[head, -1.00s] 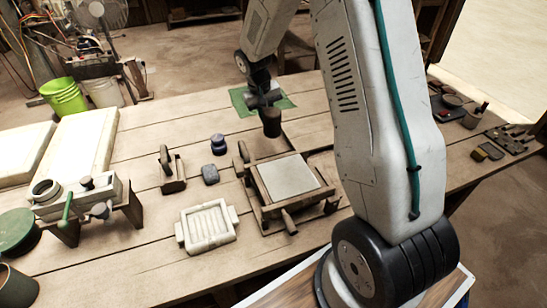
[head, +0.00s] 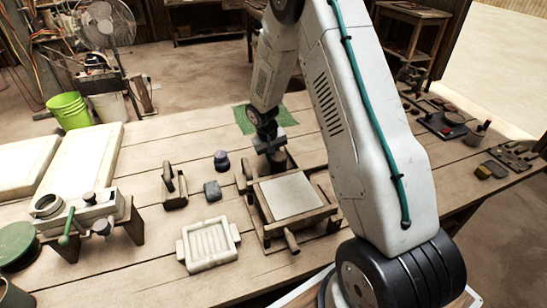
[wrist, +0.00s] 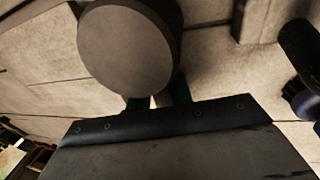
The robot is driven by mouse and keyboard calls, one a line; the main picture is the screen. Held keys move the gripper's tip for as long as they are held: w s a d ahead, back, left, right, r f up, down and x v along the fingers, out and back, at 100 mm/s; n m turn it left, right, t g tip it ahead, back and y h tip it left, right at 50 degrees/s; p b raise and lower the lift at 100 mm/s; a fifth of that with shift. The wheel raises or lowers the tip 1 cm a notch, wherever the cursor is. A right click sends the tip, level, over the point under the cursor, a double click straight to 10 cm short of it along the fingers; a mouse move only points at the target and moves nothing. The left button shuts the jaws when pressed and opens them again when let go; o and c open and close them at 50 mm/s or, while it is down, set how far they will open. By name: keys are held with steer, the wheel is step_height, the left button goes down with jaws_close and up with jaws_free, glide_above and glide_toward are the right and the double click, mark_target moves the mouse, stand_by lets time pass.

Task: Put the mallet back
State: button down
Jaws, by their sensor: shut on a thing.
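My gripper (head: 268,143) is shut on the mallet (head: 278,160) and points down just behind the tile press (head: 328,210). The mallet's dark round head shows below the jaws in the head view. In the wrist view the flat round face of the mallet (wrist: 130,48) is large, with the finger ends of my gripper (wrist: 157,103) at its lower edge. The handle is mostly hidden. I cannot tell whether the mallet touches the table or the press. A green mat (head: 290,110) lies behind my gripper, partly covered by the arm.
A wooden hand tool (head: 174,188), a purple-grey knob (head: 221,161) and a grey block (head: 212,190) stand left of the press. A pale ribbed tray (head: 209,245) lies in front. Dark tools (head: 440,125) lie at the right. Open table lies at the back left.

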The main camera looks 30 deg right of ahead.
steer(key=c, duration=1.3)
jaws_free()
steer(key=shift+f, duration=0.1)
steer(key=shift+o, duration=0.2)
step_height(320, 180, up, 12)
steer(key=a, duration=0.2)
steer(key=s+a+r, duration=0.3)
steer(key=s+r, duration=0.4)
steer(key=r, duration=0.1)
steer(key=s+a+r, duration=0.3)
steer(key=s+r, duration=0.3)
steer(key=r, duration=0.3)
steer(key=s+a+r+n+y, duration=0.1)
steer(key=s+a+r, duration=0.1)
steer(key=s, duration=0.9)
steer(key=s+a+r+n+t+y, duration=0.1)
steer(key=s+a+r, duration=0.2)
steer(key=s, duration=0.8)
steer(key=shift+s+a, duration=0.25)
steer(key=shift+s, duration=0.15)
